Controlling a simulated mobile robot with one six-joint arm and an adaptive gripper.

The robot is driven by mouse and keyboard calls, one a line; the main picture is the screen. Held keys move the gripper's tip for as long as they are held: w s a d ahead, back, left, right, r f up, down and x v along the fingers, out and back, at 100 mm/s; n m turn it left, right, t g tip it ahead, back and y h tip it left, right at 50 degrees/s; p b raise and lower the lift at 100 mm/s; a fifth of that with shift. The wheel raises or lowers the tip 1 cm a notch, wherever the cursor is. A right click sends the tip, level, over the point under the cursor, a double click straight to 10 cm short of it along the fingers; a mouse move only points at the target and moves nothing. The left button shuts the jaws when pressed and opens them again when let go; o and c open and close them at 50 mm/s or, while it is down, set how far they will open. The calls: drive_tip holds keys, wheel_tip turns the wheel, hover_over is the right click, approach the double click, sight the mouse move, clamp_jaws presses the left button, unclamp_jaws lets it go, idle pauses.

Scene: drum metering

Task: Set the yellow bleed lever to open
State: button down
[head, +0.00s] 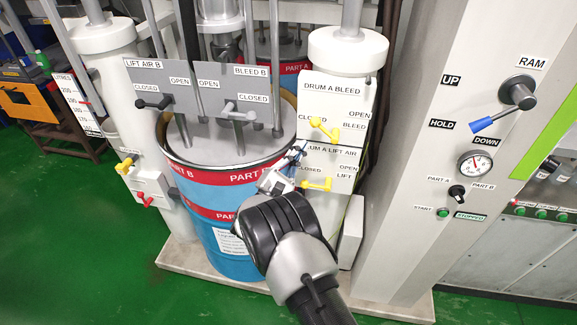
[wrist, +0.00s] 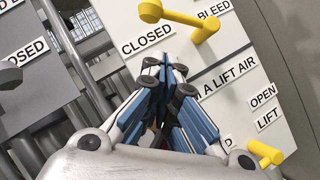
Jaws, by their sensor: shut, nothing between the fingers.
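The yellow bleed lever (head: 325,128) is on the white DRUM A BLEED panel (head: 335,92), right of the drum. In the wrist view the lever (wrist: 180,17) runs from its hub to a round knob at the left, above the CLOSED label (wrist: 148,38). Its knob end is on the CLOSED side, away from the OPEN label (head: 355,115). My gripper (head: 299,151) is below and left of the lever, apart from it. In the wrist view its fingertips (wrist: 165,68) are together and empty, just below the CLOSED label.
A second yellow lever (head: 318,185) is on the DRUM A LIFT AIR panel below, close to my gripper. A grey panel (head: 190,80) with black and grey levers stands at left. The blue drum (head: 205,205) is beneath. A blue-handled RAM lever (head: 500,112) is at right.

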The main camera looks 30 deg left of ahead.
sight(320, 125)
drive_tip(key=shift+w+d+r, duration=0.45)
drive_tip(key=shift+d+r, duration=0.15)
drive_tip(key=shift+r, duration=0.2)
drive_tip(key=shift+w+d+r, duration=0.4)
drive_tip(key=shift+d+r, duration=0.2)
drive_tip(key=shift+r, duration=0.2)
drive_tip(key=shift+r+m+g+h+b, duration=0.4)
drive_tip(key=shift+r+m+g+h, duration=0.1)
drive_tip(key=shift+m, duration=0.6)
drive_tip(key=shift+w+d+r+m+g+h+b, duration=0.15)
drive_tip(key=shift+d+r+m+g+b, duration=0.25)
drive_tip(key=shift+r+m+g+b, duration=0.75)
drive_tip(key=shift+w+d+r+m+g+h+b, duration=0.1)
drive_tip(key=shift+d+r+m+g+h+b, duration=0.45)
drive_tip(key=shift+m, duration=1.25)
drive_tip(key=shift+w+d+r+m+g+y+b, duration=0.15)
drive_tip(key=shift+r+m+g+b, duration=0.35)
drive_tip(key=shift+m+b, duration=0.8)
drive_tip(key=shift+s+d+m, duration=0.1)
drive_tip(key=shift+m, duration=0.15)
drive_tip(key=shift+f, duration=0.1)
